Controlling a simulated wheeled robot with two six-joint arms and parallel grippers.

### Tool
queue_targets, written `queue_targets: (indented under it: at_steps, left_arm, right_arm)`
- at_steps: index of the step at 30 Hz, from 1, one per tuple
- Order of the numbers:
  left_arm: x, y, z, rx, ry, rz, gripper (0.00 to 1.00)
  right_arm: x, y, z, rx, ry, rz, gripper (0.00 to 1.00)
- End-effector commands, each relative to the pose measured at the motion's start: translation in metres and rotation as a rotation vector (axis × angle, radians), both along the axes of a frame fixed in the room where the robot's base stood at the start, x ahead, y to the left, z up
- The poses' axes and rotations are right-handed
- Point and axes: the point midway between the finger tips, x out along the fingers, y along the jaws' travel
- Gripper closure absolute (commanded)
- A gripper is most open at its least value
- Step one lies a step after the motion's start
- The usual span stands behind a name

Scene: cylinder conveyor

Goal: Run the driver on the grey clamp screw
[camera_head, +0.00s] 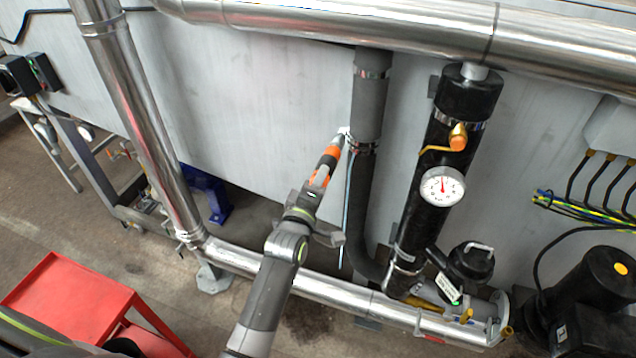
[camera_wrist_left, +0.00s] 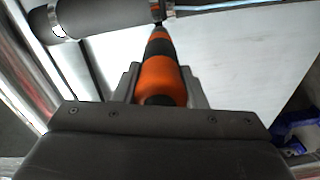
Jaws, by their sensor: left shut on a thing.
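My left gripper (camera_head: 318,182) is shut on an orange and black driver (camera_head: 328,163), which points up toward the grey hose. The driver also shows in the left wrist view (camera_wrist_left: 160,78), between the fingers of the left gripper (camera_wrist_left: 158,92). The driver's tip is at the metal clamp (camera_head: 362,147) around the hose; the clamp also shows in the wrist view (camera_wrist_left: 167,10). The tip appears to meet the clamp's screw (camera_head: 346,131), but the screw is too small to tell whether it is seated. My right gripper is not in view.
The grey hose (camera_head: 366,105) hangs beside a black cylinder with a gauge (camera_head: 442,186) and an orange-handled valve (camera_head: 457,137). Steel pipes (camera_head: 138,120) run above, left and below. A red cart (camera_head: 68,300) stands at lower left. The grey panel left of the hose is clear.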

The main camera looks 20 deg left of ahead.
Motion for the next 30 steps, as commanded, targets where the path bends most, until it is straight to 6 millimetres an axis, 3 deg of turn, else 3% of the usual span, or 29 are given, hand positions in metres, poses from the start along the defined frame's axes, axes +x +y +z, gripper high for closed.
queue_targets:
  at_steps: [6,30]
  left_arm:
    - [0.0003,-0.0001,0.0026,0.0,-0.006,0.0,0.99]
    - [0.0002,-0.0004,0.0032,0.0,-0.006,-0.001,0.99]
  right_arm:
    - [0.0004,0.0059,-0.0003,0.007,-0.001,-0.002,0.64]
    - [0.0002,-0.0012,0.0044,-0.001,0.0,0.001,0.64]
